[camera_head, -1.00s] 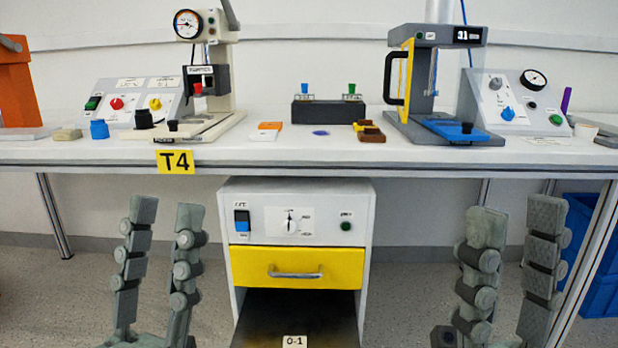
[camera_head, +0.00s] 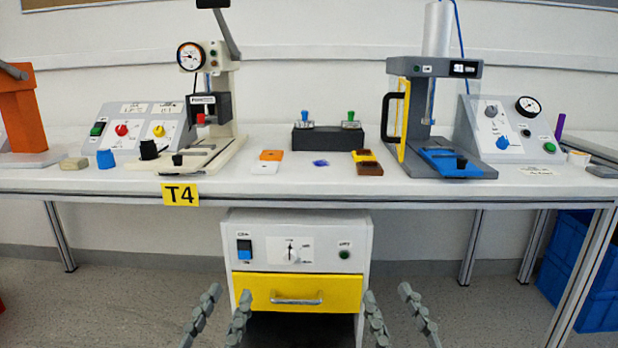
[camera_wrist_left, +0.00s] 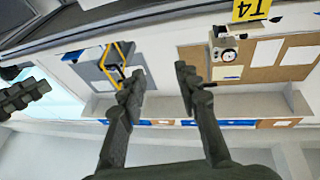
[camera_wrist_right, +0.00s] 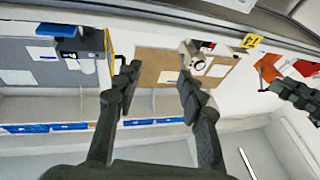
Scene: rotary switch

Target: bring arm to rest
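My left gripper (camera_head: 227,294) is low in the head view, in front of the cabinet's lower left. Its fingers are apart with nothing between them, as the left wrist view also shows (camera_wrist_left: 157,72). My right gripper (camera_head: 388,292) is low in front of the cabinet's lower right, also open and empty, as in the right wrist view (camera_wrist_right: 158,72). Both grippers look clear of the cabinet and bench.
The bench (camera_head: 420,187) spans the view above my grippers. It carries a cream press (camera_head: 230,120), a grey press with a yellow frame (camera_head: 415,65), control panels and small blocks. Blue crates (camera_head: 590,270) stand under its right end. Floor is open beside the cabinet.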

